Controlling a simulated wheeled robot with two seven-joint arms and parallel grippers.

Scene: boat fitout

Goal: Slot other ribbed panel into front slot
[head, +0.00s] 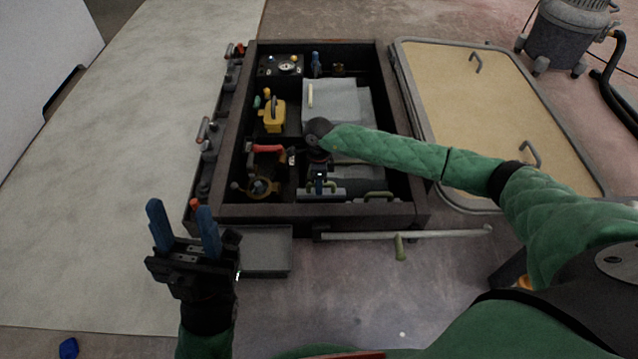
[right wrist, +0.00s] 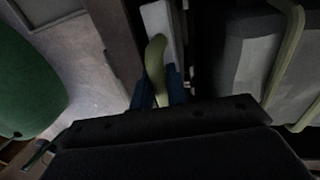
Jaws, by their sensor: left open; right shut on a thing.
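My right gripper (head: 320,181) is shut on the pale green handle (right wrist: 155,66) of a light grey panel (head: 328,196). It holds this panel at the front of the dark box, just inside the front wall. In the right wrist view the panel's pale edge (right wrist: 155,17) runs beside that wall. I cannot tell how deep the panel sits in a slot. Another grey panel (head: 374,200) with a green handle is to its right. Further grey panels (head: 345,97) lie farther back, partly hidden by my right arm. My left gripper (head: 181,212) is open and empty, left of the box's front.
The dark box (head: 300,211) holds a yellow tool (head: 273,115) and a red-handled tool (head: 266,149) in its left bays. A grey tray (head: 265,252) and a bar (head: 440,234) are in front. A tan lid (head: 480,90) lies right. The pale mat (head: 120,150) is mostly clear.

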